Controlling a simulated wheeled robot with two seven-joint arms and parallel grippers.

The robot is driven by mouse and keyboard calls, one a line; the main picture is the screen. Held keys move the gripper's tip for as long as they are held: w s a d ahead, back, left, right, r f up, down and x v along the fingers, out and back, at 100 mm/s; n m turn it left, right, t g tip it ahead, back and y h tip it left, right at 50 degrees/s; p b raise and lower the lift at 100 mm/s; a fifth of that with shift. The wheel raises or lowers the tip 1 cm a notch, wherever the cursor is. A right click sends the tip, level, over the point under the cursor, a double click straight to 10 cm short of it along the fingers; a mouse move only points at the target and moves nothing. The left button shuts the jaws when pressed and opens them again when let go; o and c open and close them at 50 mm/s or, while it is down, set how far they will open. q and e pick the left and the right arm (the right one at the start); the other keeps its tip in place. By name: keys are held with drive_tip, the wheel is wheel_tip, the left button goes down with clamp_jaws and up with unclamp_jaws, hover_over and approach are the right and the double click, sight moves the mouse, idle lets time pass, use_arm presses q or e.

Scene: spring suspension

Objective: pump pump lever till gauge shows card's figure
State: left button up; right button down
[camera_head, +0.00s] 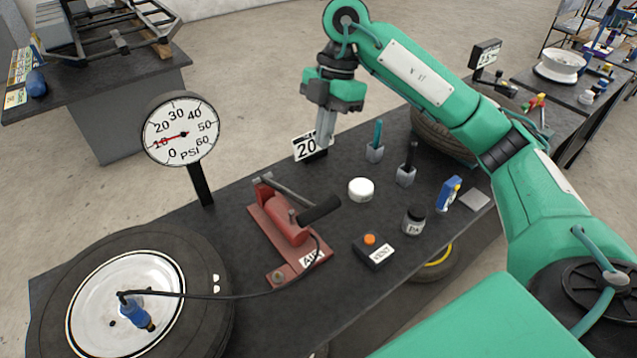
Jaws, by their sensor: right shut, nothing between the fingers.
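The red pump (285,228) marked AIR lies on the dark bench, its lever with a black grip (320,209) angled low toward the right. The round gauge (181,130) stands on a post behind it, its red needle pointing at about 10 PSI. The white card (305,146) reads 20 and stands at the bench's back edge. My right gripper (323,140) is shut and empty, pointing down just beside the card, above and behind the pump. It is apart from the lever. My left gripper is not in view.
A tyre with a white wheel (85,290) lies at front left, a hose running to its blue valve fitting (138,314).

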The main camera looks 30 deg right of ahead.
drive_tip(key=shift+s+d+r+m, duration=0.15)
drive_tip(key=shift+d+r+m, duration=0.15)
drive_tip(key=shift+m, duration=0.3)
drive_tip(key=shift+f, duration=0.1)
drive_tip(key=p, duration=0.5)
approach(317, 207)
drive_tip(key=x, duration=0.5)
drive_tip(key=shift+a, duration=0.2)
drive_tip(key=shift+f, duration=0.75)
